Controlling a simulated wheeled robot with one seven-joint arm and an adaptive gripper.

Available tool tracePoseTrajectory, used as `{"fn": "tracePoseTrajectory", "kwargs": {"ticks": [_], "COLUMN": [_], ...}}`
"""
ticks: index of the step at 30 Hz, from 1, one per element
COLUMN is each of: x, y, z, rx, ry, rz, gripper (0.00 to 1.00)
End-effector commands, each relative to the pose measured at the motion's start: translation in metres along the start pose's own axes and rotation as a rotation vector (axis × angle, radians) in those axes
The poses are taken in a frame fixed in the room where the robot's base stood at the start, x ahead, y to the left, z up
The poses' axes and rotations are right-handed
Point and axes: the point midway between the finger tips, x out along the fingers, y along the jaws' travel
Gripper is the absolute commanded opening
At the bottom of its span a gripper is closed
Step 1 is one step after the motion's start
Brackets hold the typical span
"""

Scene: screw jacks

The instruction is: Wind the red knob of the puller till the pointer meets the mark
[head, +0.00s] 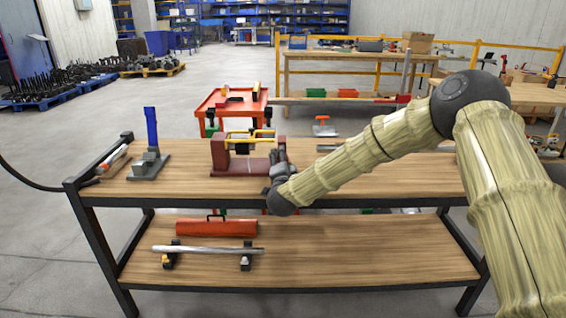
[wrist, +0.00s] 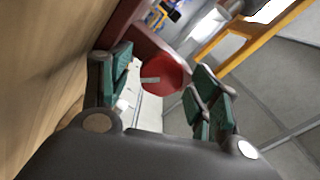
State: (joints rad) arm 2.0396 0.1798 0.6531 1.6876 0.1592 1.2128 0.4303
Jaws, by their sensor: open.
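The puller stands on the bench in the head view, with a dark red base (head: 235,171), a dark red block (head: 219,150) and yellow bars (head: 238,132). My gripper (head: 281,150) is at its right end and hides the knob there. In the wrist view the red knob (wrist: 168,72) lies ahead, between my gripper's open green-padded fingers (wrist: 160,97). The knob's face carries a short pale bar. Clear gaps show on both sides, and I cannot tell how deep the knob sits between the pads. I cannot make out the pointer or the mark.
A blue upright on a grey base (head: 149,165) stands left on the bench (head: 400,180). A red-topped jack (head: 323,126) stands behind. The lower shelf holds an orange case (head: 216,228) and a metal bar (head: 205,249). A red cart (head: 230,102) stands behind the bench.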

Motion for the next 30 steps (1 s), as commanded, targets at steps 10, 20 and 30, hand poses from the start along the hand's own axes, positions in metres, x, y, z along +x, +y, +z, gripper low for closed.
{"fn": "tracePoseTrajectory", "kwargs": {"ticks": [10,20,30], "x": [-0.024,-0.084,-0.118], "y": [0.000,0.000,0.000], "z": [0.000,0.000,-0.001], "rx": [0.000,0.000,0.000], "ry": [-0.002,-0.001,0.000], "rz": [0.001,0.001,0.000], "gripper": [0.62,0.62,0.62]}}
